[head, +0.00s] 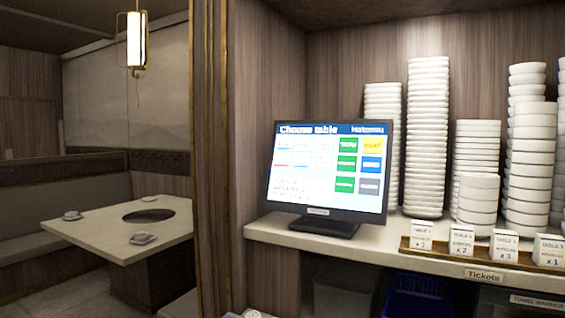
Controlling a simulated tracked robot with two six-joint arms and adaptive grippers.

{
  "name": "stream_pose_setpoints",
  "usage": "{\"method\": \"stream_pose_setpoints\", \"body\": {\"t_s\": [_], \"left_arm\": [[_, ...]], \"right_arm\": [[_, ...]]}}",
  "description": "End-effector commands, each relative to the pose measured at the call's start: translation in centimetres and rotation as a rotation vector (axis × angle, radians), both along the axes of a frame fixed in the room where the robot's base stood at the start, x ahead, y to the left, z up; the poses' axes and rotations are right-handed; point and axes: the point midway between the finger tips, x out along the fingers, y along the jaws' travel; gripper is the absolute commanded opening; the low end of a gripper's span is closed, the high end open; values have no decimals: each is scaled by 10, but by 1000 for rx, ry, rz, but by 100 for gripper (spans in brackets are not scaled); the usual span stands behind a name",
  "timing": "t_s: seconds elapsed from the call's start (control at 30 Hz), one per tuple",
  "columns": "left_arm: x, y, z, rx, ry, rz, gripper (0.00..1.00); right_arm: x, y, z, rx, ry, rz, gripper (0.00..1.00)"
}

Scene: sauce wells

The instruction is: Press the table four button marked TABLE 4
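A touchscreen monitor (328,168) stands on the counter in the middle of the head view. Its screen has a blue bar reading "Choose table". Pale buttons (302,152) fill the left part of the screen, but their labels are too small and washed out to read, so I cannot tell which is TABLE 4. Green, yellow, blue and grey buttons (358,165) sit on the right part. Neither of my grippers is in view.
Tall stacks of white bowls (427,140) stand right of the monitor. A ticket rail (484,262) with several white tickets runs along the counter's front edge. A dining table (100,232) with a round grill is at left, beyond a wooden post. A blue basket (418,295) is under the counter.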

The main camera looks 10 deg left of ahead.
Motion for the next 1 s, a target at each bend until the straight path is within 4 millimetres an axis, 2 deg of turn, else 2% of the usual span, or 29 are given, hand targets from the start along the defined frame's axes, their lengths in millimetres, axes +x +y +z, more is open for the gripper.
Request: {"method": "stream_pose_setpoints", "body": {"t_s": [0.03, 0.2, 1.0], "left_arm": [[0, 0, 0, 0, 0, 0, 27], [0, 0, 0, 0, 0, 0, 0], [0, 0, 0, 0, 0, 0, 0]], "right_arm": [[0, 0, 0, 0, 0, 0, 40], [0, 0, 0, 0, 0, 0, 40], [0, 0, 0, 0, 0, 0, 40]]}}
